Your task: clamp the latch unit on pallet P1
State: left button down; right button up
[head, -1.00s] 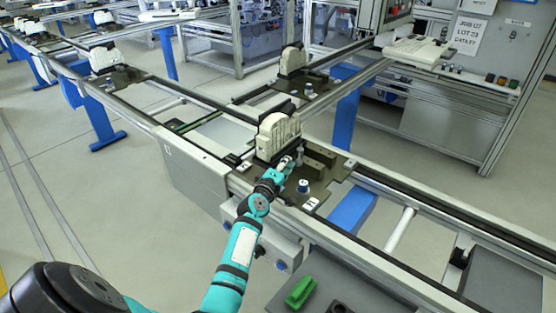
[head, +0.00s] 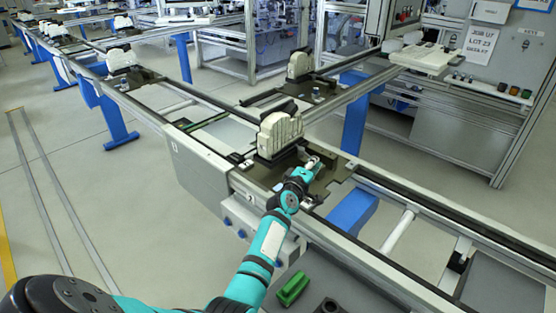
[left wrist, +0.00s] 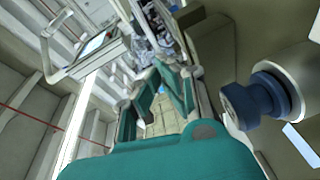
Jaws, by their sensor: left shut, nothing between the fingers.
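The cream latch unit (head: 280,133) stands upright in a dark holder on pallet P1, a dark plate (head: 258,172) on the near rail line. My left gripper (head: 314,162) is over the plate, just right of the latch unit and apart from it. It is shut and empty. The left wrist view shows its teal fingers (left wrist: 158,95) and, to their right, a dark blue knob (left wrist: 248,105) on a pale cylindrical part. In the head view my gripper and wrist hide the part of the plate where the knob stands. My right gripper is out of view.
Another pallet with a cream unit (head: 299,66) stands on the branch line behind. A green block (head: 293,288) lies on the dark surface in front. Rails (head: 420,222) run on to the right. A control cabinet (head: 450,125) stands at the back right.

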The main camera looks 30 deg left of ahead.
pick_arm(q)
jog(key=shift+w+d, duration=0.25)
jog(key=shift+w, duration=0.1)
jog(key=shift+w+d, duration=0.35)
jog(key=shift+w, duration=0.25)
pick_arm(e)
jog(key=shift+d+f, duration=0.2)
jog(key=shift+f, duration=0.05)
pick_arm(q)
jog(key=shift+d, duration=0.1)
